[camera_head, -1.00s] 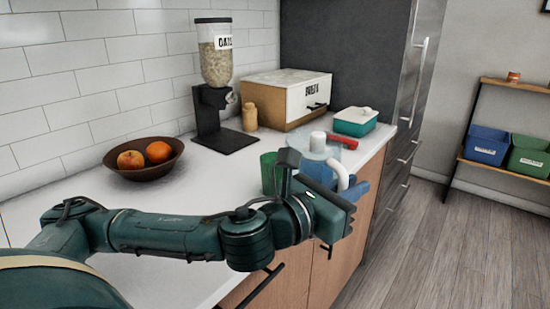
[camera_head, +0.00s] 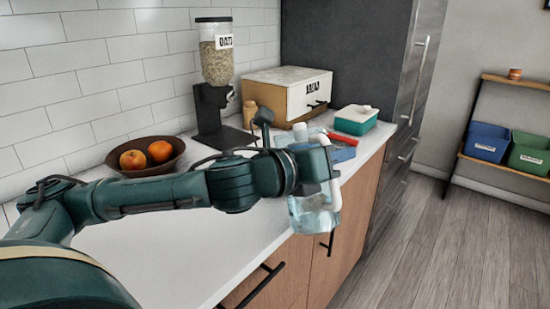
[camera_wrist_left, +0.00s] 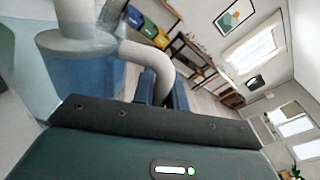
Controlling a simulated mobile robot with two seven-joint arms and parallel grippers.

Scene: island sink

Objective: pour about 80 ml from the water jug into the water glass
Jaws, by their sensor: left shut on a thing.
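The water jug (camera_head: 315,212) is clear with a white handle (camera_head: 334,192) and a pale lid knob. In the head view its base hangs at the counter's front edge, and its top appears to lean left. My left gripper (camera_head: 326,168) is shut on the jug at its handle; the fingertips are largely hidden by the wrist. In the left wrist view the jug's lid (camera_wrist_left: 75,42) and curved handle (camera_wrist_left: 150,58) show close up. I cannot make out the water glass; my left arm covers part of the counter. My right gripper is not in view.
A teal-and-white box (camera_head: 356,120), a bread box (camera_head: 288,95), an oats dispenser (camera_head: 214,75) and a fruit bowl (camera_head: 130,167) stand further back. The front-left counter (camera_head: 170,255) is clear.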

